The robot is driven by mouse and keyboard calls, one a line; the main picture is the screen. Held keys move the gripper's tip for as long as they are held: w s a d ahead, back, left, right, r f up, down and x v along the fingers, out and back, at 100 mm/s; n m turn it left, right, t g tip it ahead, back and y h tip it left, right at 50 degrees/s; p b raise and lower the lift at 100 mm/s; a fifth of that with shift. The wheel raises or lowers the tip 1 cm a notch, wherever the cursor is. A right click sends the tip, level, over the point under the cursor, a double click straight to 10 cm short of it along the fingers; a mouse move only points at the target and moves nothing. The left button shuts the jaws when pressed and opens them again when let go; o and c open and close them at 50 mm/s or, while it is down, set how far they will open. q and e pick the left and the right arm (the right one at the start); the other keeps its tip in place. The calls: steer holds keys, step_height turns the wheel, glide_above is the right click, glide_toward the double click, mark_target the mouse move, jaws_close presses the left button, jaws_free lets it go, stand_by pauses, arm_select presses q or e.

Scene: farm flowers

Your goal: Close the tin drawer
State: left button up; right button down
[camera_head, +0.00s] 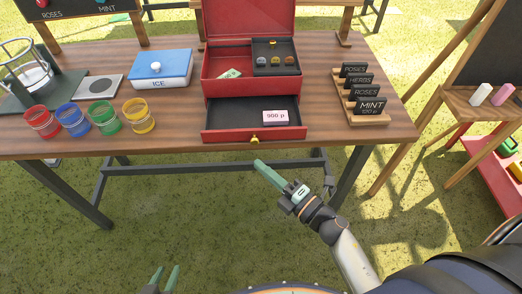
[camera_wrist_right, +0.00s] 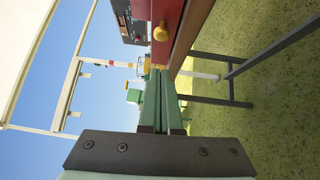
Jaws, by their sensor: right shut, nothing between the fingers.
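The red tin (camera_head: 243,62) stands on the wooden table with its lid raised. Its lower drawer (camera_head: 222,134) is pulled out toward me. A pink card marked 900 p (camera_head: 275,118) lies in the drawer. The drawer's yellow knob (camera_head: 255,139) is on the front, and it also shows in the right wrist view (camera_wrist_right: 161,33). My right gripper (camera_head: 259,164) is shut and empty, just in front of and below the knob, apart from it; its green fingers also show in the right wrist view (camera_wrist_right: 160,80). My left gripper (camera_head: 166,273) is low at the bottom edge, fingers apart, empty.
The table (camera_head: 180,123) also holds a blue and white ICE box (camera_head: 160,75), several coloured jars (camera_head: 104,117) at left, and a card rack (camera_head: 361,92) at right. A chalkboard stand (camera_head: 487,110) is further right. Grass is open in front.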

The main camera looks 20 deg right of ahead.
mark_target(259, 129)
arm_select(q)
steer(key=shift+s+a+f, duration=0.25)
steer(key=shift+s, duration=0.2)
arm_select(e)
steer(key=w, duration=0.2)
steer(key=w+d, duration=0.1)
steer(key=w, duration=0.1)
steer(key=shift+w+r, duration=0.1)
steer(key=shift+w, duration=0.2)
arm_select(q)
steer(key=shift+w, duration=0.1)
arm_select(e)
steer(key=shift+w, duration=0.1)
steer(key=shift+w, duration=0.4)
steer(key=w, duration=0.2)
steer(key=w+d, duration=0.1)
steer(key=w, duration=0.1)
steer(key=w+d, duration=0.1)
steer(key=w, duration=0.2)
steer(key=shift+b, duration=0.4)
steer(key=shift+w+d, duration=0.15)
steer(key=shift+w, duration=0.05)
arm_select(q)
steer(key=shift+w+d, duration=0.35)
steer(key=shift+d, duration=0.05)
